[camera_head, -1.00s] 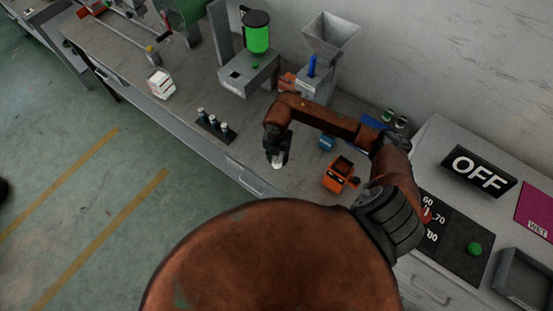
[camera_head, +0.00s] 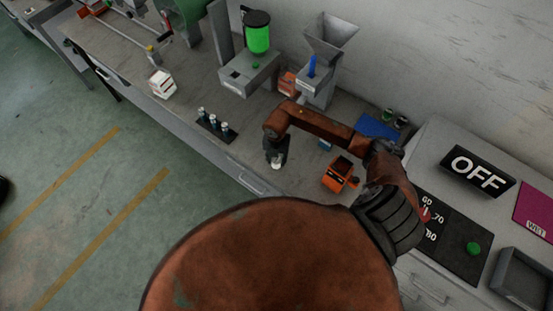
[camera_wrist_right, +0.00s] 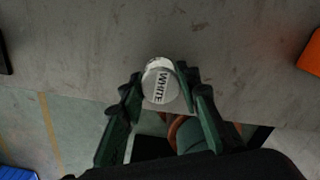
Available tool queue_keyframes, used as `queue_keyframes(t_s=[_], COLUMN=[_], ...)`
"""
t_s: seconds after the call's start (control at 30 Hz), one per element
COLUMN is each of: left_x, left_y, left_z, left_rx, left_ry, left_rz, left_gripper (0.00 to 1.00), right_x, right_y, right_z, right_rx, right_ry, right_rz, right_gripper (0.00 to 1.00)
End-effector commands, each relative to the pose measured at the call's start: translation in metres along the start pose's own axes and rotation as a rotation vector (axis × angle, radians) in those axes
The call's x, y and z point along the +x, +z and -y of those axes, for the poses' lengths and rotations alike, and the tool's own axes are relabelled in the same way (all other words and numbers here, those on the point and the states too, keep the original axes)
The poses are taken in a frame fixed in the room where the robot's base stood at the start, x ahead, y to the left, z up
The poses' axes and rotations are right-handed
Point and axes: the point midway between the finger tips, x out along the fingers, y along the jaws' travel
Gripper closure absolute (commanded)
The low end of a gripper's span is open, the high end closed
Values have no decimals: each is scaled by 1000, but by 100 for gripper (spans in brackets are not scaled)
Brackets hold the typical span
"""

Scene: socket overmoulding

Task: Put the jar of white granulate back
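The jar of white granulate (camera_head: 276,165) is near the front edge of the bench. In the right wrist view its round lid (camera_wrist_right: 160,86) reads "WHITE". My right gripper (camera_head: 276,155) reaches down over it. In the wrist view the two dark green fingers (camera_wrist_right: 161,88) lie against opposite sides of the jar, and I see no clear gap. The jar looks upright; whether its base touches the bench is hidden. My left gripper is not in view.
A rack of several vials (camera_head: 215,127) stands left of the jar. An orange box (camera_head: 339,174) stands to its right. Two small jars (camera_head: 395,118) stand at the wall by a blue mat (camera_head: 376,127). A grey hopper machine (camera_head: 317,88) and a green-filled dispenser (camera_head: 249,75) stand behind.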

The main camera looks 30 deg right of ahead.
Motion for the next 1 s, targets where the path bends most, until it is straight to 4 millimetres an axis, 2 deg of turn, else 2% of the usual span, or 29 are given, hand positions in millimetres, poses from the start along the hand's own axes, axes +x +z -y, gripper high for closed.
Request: queue_keyframes(t_s=[0.2,0.57,0.67,1.0], left_x=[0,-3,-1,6], left_y=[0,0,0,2], left_z=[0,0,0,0], left_rx=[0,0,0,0], left_ry=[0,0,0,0], left_rz=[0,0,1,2], left_gripper=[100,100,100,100], right_x=[0,-6,-17,-86], right_y=[0,0,2,2], right_z=[0,0,0,-1], right_rx=[0,0,-1,-1], right_ry=[-1,0,0,1], right_rz=[0,0,3,4], right_gripper=[53,53,53,53])
